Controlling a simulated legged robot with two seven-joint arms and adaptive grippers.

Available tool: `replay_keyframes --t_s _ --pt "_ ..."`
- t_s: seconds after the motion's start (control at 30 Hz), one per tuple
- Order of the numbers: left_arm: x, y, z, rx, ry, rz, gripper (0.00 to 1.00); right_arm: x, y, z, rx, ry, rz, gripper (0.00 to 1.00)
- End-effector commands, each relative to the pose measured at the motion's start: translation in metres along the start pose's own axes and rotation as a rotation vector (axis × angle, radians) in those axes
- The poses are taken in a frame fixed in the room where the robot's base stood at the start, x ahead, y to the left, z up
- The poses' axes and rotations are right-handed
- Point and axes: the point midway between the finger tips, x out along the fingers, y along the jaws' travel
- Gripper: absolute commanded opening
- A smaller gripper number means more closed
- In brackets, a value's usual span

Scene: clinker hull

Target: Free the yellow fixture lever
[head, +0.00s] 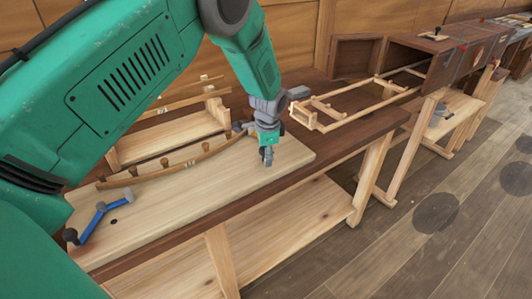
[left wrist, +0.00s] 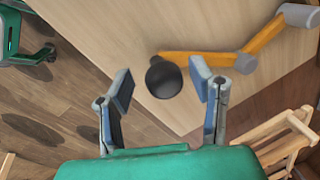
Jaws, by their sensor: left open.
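The yellow lever (left wrist: 196,58) shows in the left wrist view, lying over the pale wooden board (left wrist: 125,25). It has a black ball knob (left wrist: 163,78) at one end, a grey joint and a second yellow arm running to the upper right. My left gripper (left wrist: 162,90) is open, with one finger on each side of the knob; I cannot tell whether they touch it. In the head view my left gripper (head: 267,157) points down over the right part of the board and hides most of the yellow lever. My right gripper is not recognisable in either view.
A curved wooden strip (head: 175,164) with several pegs runs along the board's back. A wooden frame (head: 350,105) stands to the right on the dark bench. Open floor lies at the front right.

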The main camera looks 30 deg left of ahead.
Motion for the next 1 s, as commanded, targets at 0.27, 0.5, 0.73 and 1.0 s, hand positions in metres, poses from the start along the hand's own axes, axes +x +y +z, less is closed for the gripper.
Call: replay_keyframes --t_s 0.27,0.5,0.73,1.0 --pt "0.001 -0.001 0.003 -0.002 0.000 0.003 0.00 0.000 0.000 0.000 0.000 0.000 0.000 0.49" --pt "0.002 -0.001 0.002 -0.011 -0.007 0.002 0.00 0.001 0.000 0.000 0.000 0.000 0.000 0.49" --pt "0.002 0.001 -0.001 -0.040 -0.013 0.003 0.00 0.001 0.000 0.000 0.000 0.000 0.000 0.49" --pt "0.002 0.004 -0.011 -0.125 -0.029 0.002 0.00 0.004 0.000 0.000 0.000 0.000 0.000 0.49"
